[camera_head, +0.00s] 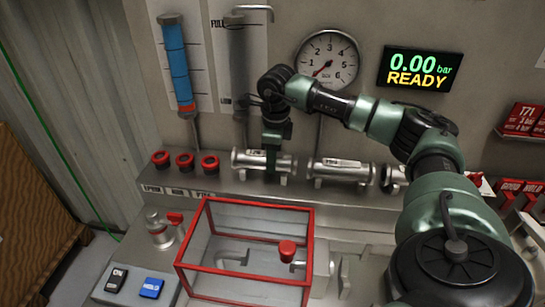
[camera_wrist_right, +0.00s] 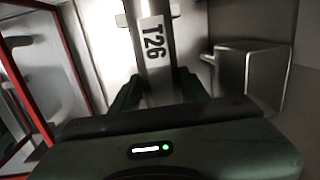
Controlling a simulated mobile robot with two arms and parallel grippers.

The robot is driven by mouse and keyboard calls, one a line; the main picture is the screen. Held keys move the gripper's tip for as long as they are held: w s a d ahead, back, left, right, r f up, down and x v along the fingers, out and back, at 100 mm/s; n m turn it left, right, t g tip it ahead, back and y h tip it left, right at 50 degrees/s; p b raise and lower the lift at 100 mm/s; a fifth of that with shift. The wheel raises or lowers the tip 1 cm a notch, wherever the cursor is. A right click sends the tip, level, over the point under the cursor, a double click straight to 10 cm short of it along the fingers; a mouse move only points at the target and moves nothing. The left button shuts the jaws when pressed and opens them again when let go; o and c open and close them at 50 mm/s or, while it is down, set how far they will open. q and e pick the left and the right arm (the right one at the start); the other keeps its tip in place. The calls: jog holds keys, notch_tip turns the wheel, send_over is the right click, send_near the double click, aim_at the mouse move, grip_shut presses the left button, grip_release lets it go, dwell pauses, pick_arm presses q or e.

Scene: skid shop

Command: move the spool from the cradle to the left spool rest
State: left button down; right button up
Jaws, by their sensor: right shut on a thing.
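In the right wrist view, the spool (camera_wrist_right: 152,50) lies between the fingers and bears a "T26" label. The spool is level at the left rest (camera_head: 283,180); whether it bears fully on it is hidden. The red-framed guard box (camera_head: 244,270) in front holds metal fittings and a red knob (camera_head: 287,250), with no spool visible between them. My left gripper is out of view.
A second spool (camera_head: 341,172) lies on the ledge to the right, with another partly hidden behind my arm. Red-topped fittings (camera_head: 185,161) stand at left. A gauge (camera_head: 328,61) and a display (camera_head: 420,69) reading 0.00 bar READY are on the wall. A switch panel (camera_head: 133,284) is front left.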

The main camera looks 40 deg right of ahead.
jog(key=shift+f, duration=0.3)
jog(key=o, duration=1.1)
jog(key=shift+o, duration=0.2)
jog(key=o, duration=0.6)
jog(key=shift+c, duration=0.2)
jog(key=shift+r+p, duration=1)
jog(key=shift+r, duration=0.5)
